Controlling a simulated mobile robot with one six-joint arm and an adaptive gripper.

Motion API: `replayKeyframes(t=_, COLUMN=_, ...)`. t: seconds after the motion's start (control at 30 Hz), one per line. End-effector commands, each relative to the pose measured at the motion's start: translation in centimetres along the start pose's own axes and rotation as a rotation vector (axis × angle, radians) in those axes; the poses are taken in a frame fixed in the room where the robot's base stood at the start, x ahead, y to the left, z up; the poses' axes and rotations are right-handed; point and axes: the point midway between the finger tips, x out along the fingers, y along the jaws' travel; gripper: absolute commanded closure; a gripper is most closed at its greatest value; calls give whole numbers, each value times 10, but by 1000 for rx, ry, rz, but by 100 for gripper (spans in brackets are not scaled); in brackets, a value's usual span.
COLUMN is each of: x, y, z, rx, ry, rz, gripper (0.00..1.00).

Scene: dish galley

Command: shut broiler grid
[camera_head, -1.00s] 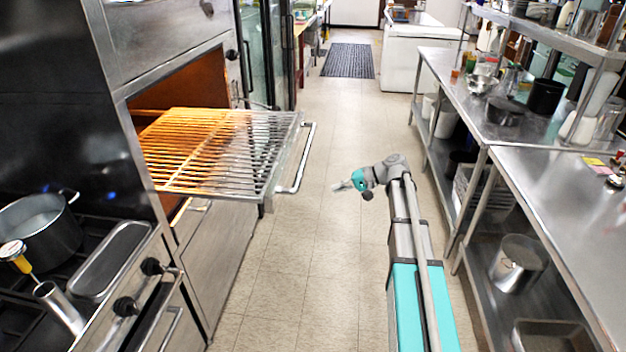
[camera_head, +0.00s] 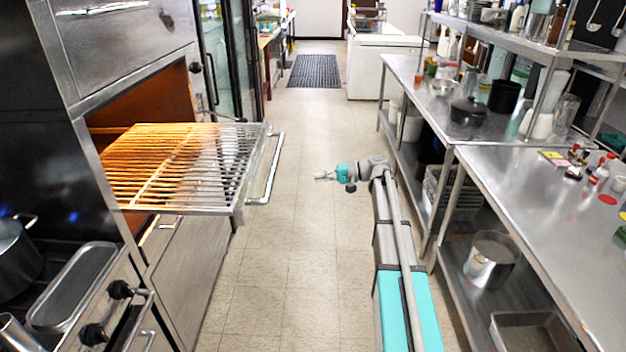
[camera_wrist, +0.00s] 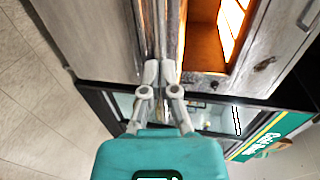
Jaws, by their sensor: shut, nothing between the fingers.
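The broiler grid (camera_head: 200,160) is pulled far out of the broiler opening (camera_head: 172,96) on the left and glows orange toward its inner end. Its front bar handle (camera_head: 267,170) faces the aisle. My gripper (camera_head: 318,177) is to the right of the handle, apart from it, pointing left toward it. In the wrist view my gripper (camera_wrist: 159,66) has its fingertips together with nothing held. A metal edge lies just beyond the fingertips there, and the lit broiler cavity (camera_wrist: 212,50) shows to the right.
A stove with a pot (camera_head: 15,255) and a long pan (camera_head: 75,287) is at the lower left. Steel counters (camera_head: 520,195) with shelves and kitchenware line the right. The tiled aisle (camera_head: 290,270) is free, with a dark mat (camera_head: 314,71) farther back.

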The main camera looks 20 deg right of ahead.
Motion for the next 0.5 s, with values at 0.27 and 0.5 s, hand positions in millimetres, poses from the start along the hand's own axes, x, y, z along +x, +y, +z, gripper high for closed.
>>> replayKeyframes(t=0.27, x=32, y=1, z=0, rx=0, ry=-2, rz=0, gripper=100)
replayKeyframes(t=0.5, x=70, y=2, z=1, rx=0, ry=-3, rz=0, gripper=100)
